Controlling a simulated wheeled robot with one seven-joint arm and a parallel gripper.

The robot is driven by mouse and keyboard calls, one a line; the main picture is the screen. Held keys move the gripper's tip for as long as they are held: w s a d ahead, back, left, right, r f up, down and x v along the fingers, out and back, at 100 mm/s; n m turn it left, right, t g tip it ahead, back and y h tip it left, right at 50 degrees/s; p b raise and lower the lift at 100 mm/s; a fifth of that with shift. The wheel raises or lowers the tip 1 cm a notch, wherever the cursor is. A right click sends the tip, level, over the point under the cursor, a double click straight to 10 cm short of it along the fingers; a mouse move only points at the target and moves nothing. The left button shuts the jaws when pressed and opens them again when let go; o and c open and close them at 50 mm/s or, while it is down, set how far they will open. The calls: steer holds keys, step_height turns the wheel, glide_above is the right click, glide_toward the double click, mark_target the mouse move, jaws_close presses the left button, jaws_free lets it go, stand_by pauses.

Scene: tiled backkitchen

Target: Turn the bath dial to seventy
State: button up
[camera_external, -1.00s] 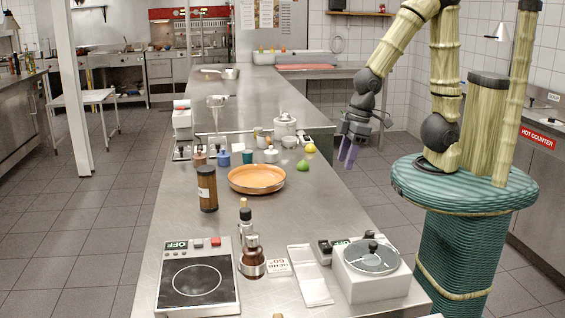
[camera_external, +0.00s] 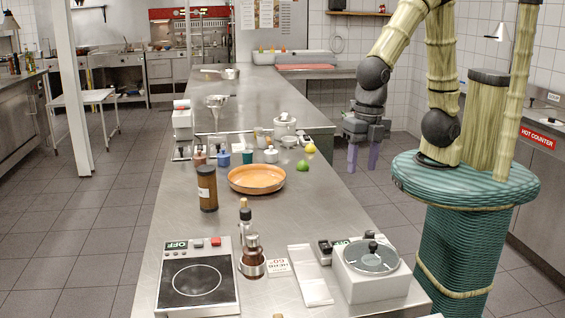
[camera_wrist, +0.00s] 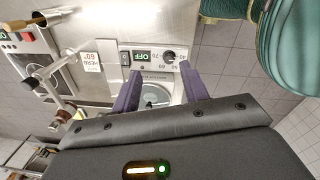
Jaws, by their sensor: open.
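The water bath (camera_external: 375,284) is a white box with a round grey lid at the counter's front right. Its panel bears a black dial (camera_wrist: 169,57), with printed numbers around it, next to a display reading OFF (camera_wrist: 143,56). The exact dial setting is too small to read. The dial also shows as a small black knob in the external view (camera_external: 372,236). My gripper (camera_external: 362,165) is open and empty, raised beside the counter's right edge, fingers pointing down. In the wrist view my gripper (camera_wrist: 160,72) frames the bath between its purple fingers, apart from the dial.
Bottles (camera_external: 252,257) and a hot plate (camera_external: 197,281) stand further left. An orange pan (camera_external: 257,180) and a lime (camera_external: 303,166) sit further back.

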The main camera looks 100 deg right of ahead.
mark_target(370, 232)
steer(key=a+n, duration=0.1)
steer(key=n, duration=0.1)
steer(key=s+a+r+n, duration=0.1)
steer(key=a+n, duration=0.1)
steer(key=n, duration=0.1)
steer(key=a+n, duration=0.2)
steer(key=n, duration=0.1)
steer(key=shift+s+a+r+g, duration=0.2)
steer(key=shift+s+r+g, duration=0.05)
steer(key=shift+r+g, duration=0.15)
steer(key=shift+f, duration=0.1)
step_height(370, 232, down, 17)
steer(key=shift+f, duration=0.1)
jaws_close()
